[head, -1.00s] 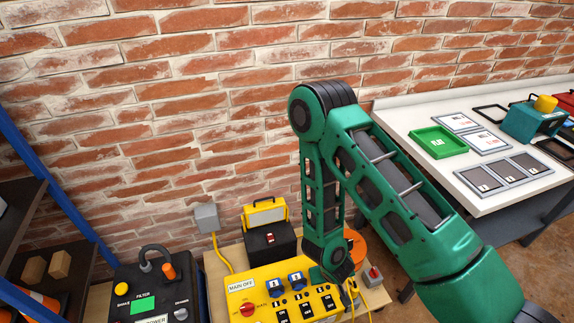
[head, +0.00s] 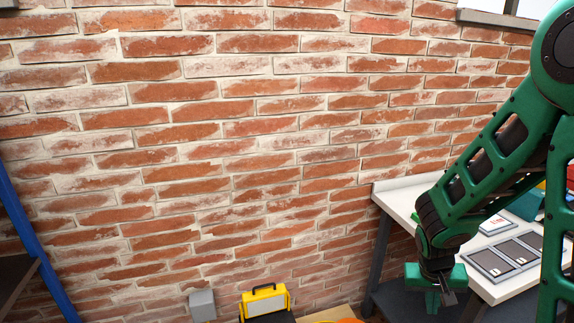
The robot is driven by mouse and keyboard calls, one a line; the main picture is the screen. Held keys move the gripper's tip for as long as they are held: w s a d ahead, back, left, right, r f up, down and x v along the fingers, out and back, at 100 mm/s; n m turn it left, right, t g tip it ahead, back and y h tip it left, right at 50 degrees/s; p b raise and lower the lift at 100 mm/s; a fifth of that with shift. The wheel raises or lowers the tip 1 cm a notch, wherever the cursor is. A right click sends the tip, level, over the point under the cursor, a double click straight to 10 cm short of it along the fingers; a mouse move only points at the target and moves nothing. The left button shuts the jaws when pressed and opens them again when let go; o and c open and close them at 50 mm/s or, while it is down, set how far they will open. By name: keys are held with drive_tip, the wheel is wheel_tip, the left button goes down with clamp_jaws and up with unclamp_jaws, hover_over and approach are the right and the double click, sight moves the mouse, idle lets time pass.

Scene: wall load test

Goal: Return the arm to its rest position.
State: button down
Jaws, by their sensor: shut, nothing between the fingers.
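My green arm reaches in from the right edge in the head view, with its forearm angled down and to the left. My gripper (head: 440,301) is at the lower right, pointing down, shut and empty. In the picture it overlaps the front left part of the white-topped table (head: 400,203). I cannot tell how far it is from the table.
A brick wall (head: 220,150) fills the background. A yellow work lamp (head: 265,300) and a grey wall box (head: 202,305) show at the bottom. Grey framed panels (head: 492,263) lie on the table. A blue shelf post (head: 30,235) stands at the left.

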drive_tip(key=s+d+r+m+y, duration=0.1)
drive_tip(key=s+d+r, duration=0.1)
drive_tip(key=s+r, duration=0.6)
drive_tip(key=s+d+r+m+g+y, duration=0.1)
drive_tip(key=s+d+r+m+y, duration=0.1)
drive_tip(key=s+r, duration=0.6)
drive_tip(key=s, duration=0.5)
drive_tip(key=shift+r, duration=0.4)
drive_tip(key=shift+w+f+g, duration=0.25)
drive_tip(key=shift+w+g, duration=0.05)
drive_tip(key=shift+w, duration=0.3)
